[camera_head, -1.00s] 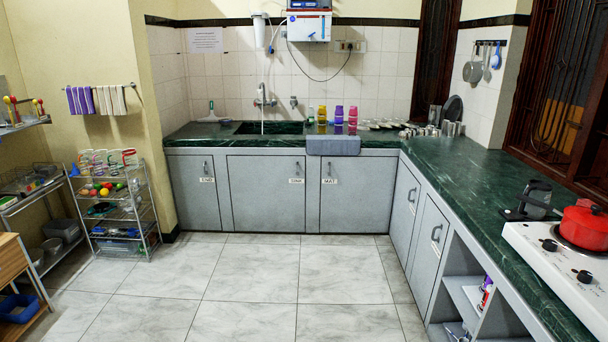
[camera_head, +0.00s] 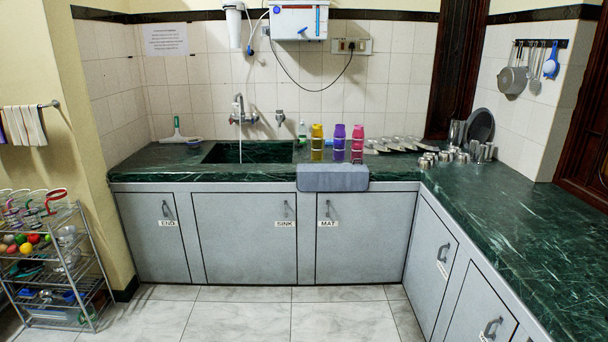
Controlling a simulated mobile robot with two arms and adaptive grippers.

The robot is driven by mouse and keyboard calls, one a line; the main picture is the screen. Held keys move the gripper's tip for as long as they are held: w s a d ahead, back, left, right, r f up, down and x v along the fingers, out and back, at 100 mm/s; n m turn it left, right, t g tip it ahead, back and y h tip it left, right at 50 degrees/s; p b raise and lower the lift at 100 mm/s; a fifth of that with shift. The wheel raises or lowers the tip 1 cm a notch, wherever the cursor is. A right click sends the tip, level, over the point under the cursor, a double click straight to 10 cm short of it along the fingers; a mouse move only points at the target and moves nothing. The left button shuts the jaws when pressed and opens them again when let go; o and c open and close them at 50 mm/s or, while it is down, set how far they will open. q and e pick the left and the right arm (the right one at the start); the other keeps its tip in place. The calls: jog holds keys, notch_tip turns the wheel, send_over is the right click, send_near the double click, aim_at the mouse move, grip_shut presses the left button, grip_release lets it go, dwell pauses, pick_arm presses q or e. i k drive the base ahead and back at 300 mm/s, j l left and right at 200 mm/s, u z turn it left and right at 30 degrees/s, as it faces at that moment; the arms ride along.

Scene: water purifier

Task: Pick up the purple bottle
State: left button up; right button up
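The purple bottle (camera_head: 339,137) stands upright on the green marble counter behind the grey mat. It is between a yellow bottle (camera_head: 317,136) on its left and a pink bottle (camera_head: 358,137) on its right, with narrow gaps. Neither of my grippers shows in the head view, and the bottle is well ahead of me across the floor.
A grey mat (camera_head: 333,178) hangs over the counter's front edge below the bottles. The sink (camera_head: 247,153) with a running tap (camera_head: 241,112) is to their left. Metal cups (camera_head: 447,157) stand right. A wire rack (camera_head: 68,270) stands at left. The tiled floor (camera_head: 250,315) ahead is clear.

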aim_at(339, 132)
jog(key=i+l, duration=0.1)
jog(key=i, duration=1.85)
jog(key=j+u, duration=0.05)
jog(key=j, duration=0.05)
